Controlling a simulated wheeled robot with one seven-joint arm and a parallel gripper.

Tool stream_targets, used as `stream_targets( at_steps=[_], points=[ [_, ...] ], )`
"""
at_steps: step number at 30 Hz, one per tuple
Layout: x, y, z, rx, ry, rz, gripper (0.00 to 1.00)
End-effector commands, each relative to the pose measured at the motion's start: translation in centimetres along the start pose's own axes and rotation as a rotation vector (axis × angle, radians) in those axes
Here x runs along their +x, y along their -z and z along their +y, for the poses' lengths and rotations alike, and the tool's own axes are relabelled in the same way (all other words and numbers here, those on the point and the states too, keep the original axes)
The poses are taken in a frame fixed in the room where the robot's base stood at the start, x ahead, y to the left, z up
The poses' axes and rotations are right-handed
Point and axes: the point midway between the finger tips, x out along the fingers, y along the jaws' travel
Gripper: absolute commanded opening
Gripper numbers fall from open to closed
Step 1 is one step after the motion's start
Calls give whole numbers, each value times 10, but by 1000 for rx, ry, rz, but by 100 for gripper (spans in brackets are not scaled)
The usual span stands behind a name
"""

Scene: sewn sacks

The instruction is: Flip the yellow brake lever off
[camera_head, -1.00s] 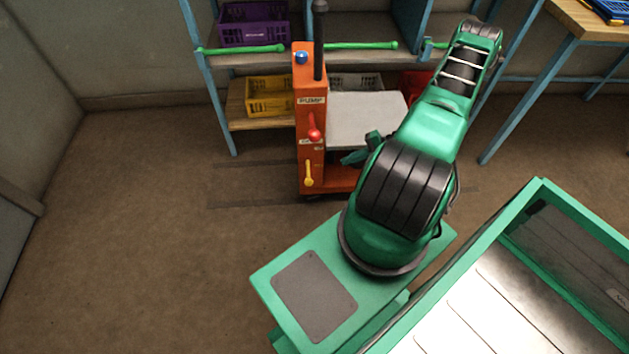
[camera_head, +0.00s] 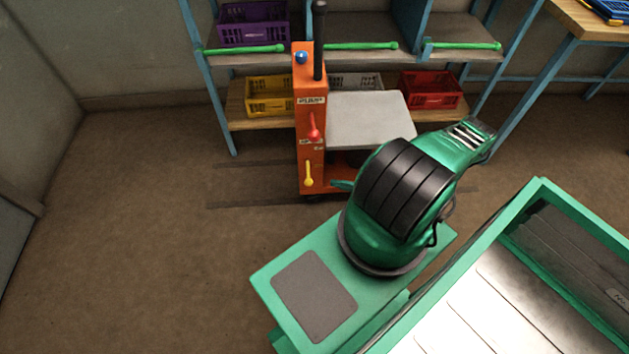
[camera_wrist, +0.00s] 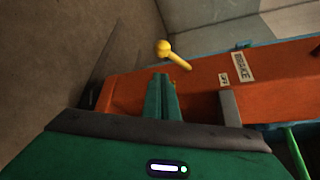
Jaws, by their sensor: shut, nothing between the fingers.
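The yellow brake lever (camera_head: 308,173) is on the front of the orange cart post (camera_head: 311,95), low down, with its knob end pointing down. In the wrist view the lever (camera_wrist: 178,58) sticks out from the orange panel (camera_wrist: 205,75), near a BRAKE label and a smaller label. My gripper (camera_wrist: 162,80) is shut and empty, its fingertips just short of the lever; I cannot tell whether they touch. In the head view only a green bit of my gripper (camera_head: 343,185) shows right of the post; my arm hides the rest.
A red lever (camera_head: 313,128) and a blue knob (camera_head: 301,57) are higher on the post. The cart's grey platform (camera_head: 360,118) is behind my arm. A shelf holds purple (camera_head: 253,24), yellow (camera_head: 269,97) and red (camera_head: 431,90) crates. The floor left of the cart is clear.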

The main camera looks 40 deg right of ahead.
Motion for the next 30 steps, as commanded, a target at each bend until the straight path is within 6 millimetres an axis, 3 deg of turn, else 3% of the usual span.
stream_targets(
  at_steps=[8, 21, 30],
  points=[
    [17, -1, 1, 0, -2, -2, 0],
    [86, -1, 0, 0, -2, -2, 0],
    [100, 0, 0, 0, -1, -1, 0]
  ],
)
